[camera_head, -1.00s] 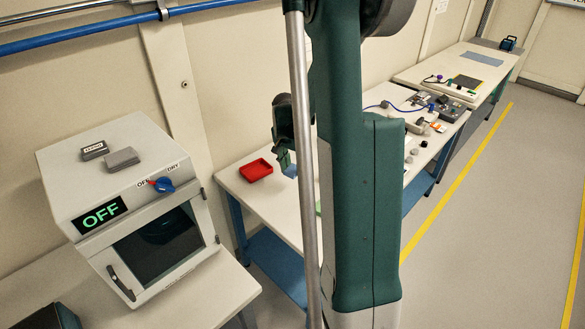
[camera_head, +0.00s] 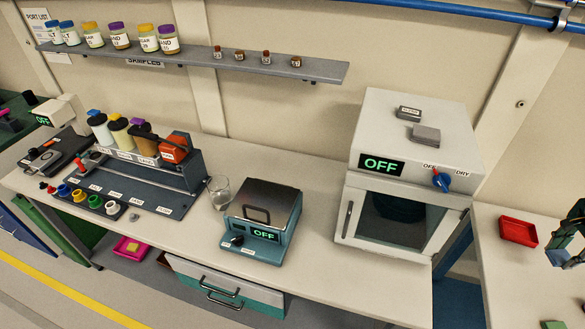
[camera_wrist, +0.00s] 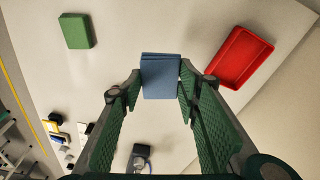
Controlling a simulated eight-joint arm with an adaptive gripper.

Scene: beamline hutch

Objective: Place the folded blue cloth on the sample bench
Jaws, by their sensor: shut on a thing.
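The folded blue cloth (camera_wrist: 160,76) is between the fingertips of my gripper (camera_wrist: 159,88) in the wrist view, gripped from both sides. Below it is a pale bench top; I cannot tell whether the cloth touches it. In the head view my gripper (camera_head: 572,236) is at the right edge, partly cut off, with a bit of the blue cloth (camera_head: 556,257) showing below it. A long pale bench (camera_head: 310,262) fills the middle of the head view, under a shelf labelled SAMPLES (camera_head: 200,60).
A red tray (camera_head: 518,231) and a green block (camera_wrist: 76,31) lie on the right bench (camera_head: 505,280) near my gripper. An oven (camera_head: 405,170), a hotplate (camera_head: 262,215), a glass beaker (camera_head: 219,192) and a bottle rack (camera_head: 150,170) crowd the long bench. Its front right is clear.

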